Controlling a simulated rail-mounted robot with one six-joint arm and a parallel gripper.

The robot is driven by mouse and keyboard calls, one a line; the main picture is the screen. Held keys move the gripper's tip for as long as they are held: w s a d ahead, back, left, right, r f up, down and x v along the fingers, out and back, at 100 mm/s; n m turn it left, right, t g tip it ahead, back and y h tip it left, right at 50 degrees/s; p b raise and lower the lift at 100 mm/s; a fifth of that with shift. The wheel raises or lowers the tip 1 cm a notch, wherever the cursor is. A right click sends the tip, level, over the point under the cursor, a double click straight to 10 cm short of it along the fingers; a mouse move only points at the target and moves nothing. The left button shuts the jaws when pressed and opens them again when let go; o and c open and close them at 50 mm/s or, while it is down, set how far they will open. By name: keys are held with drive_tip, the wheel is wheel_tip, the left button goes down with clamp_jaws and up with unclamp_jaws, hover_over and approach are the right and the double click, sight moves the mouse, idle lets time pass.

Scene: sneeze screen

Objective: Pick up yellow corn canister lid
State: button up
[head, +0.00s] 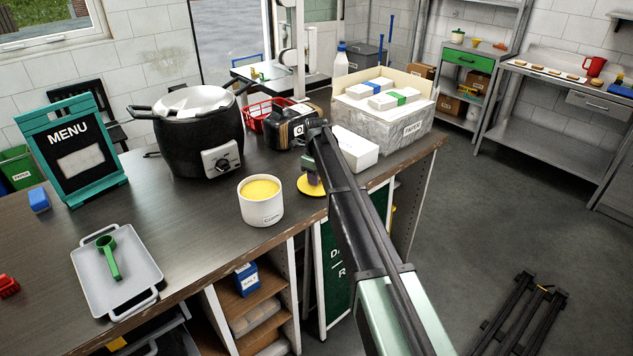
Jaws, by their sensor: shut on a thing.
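I cannot tell whether the lid touches the counter or is slightly raised.
A black soup kettle (198,140) stands behind the canister. A grey tray (92,282) with a green scoop (108,262) lies at left, near a menu board (85,170). A white box (352,148) and a marbled bin (400,128) stand at right.

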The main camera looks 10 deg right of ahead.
wheel_tip(320, 180, up, 20)
drive_tip(key=p, duration=2)
drive_tip(key=shift+f, duration=0.1)
